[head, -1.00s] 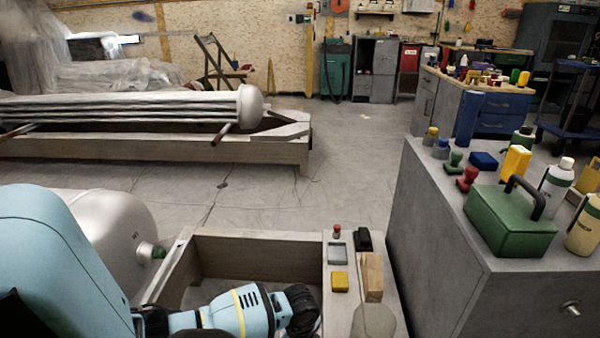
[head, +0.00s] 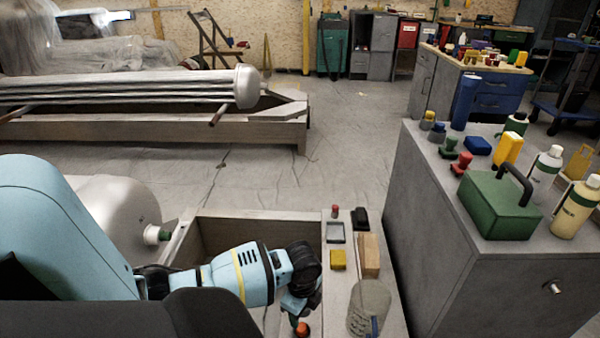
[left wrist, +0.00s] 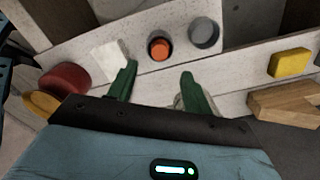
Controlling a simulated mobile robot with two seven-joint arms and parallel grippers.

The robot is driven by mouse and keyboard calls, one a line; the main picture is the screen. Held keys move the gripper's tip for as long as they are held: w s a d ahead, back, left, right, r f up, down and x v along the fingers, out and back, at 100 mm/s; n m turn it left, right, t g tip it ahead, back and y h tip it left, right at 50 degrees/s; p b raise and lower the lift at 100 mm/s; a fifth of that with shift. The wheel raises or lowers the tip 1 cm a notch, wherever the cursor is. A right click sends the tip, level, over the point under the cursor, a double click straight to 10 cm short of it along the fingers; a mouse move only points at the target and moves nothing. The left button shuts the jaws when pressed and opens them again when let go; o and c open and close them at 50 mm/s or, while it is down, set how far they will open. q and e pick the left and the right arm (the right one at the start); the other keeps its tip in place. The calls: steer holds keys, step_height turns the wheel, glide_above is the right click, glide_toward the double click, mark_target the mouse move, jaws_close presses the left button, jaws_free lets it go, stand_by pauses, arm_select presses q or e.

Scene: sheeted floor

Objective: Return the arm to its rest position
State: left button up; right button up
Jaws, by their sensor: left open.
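My left arm comes in from the left in the head view, pale blue, bent over the wooden frame. Its gripper (head: 297,304) hangs at the frame's front, partly hidden by its own wrist. In the left wrist view the two green fingers (left wrist: 158,76) are apart, with nothing held between them. An orange-topped round piece (left wrist: 160,48) lies just beyond the fingertips on a pale board. It also shows beside the gripper in the head view (head: 302,329). My right gripper is not in view.
The wooden frame's right board holds a yellow block (head: 338,260), a wooden block (head: 369,255) and a grey container (head: 368,307). A grey cabinet (head: 460,255) with a green toolbox (head: 497,207) stands at right. A white tank (head: 118,212) is at left. Open floor lies behind.

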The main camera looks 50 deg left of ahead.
arm_select(q)
steer(key=shift+r, duration=0.1)
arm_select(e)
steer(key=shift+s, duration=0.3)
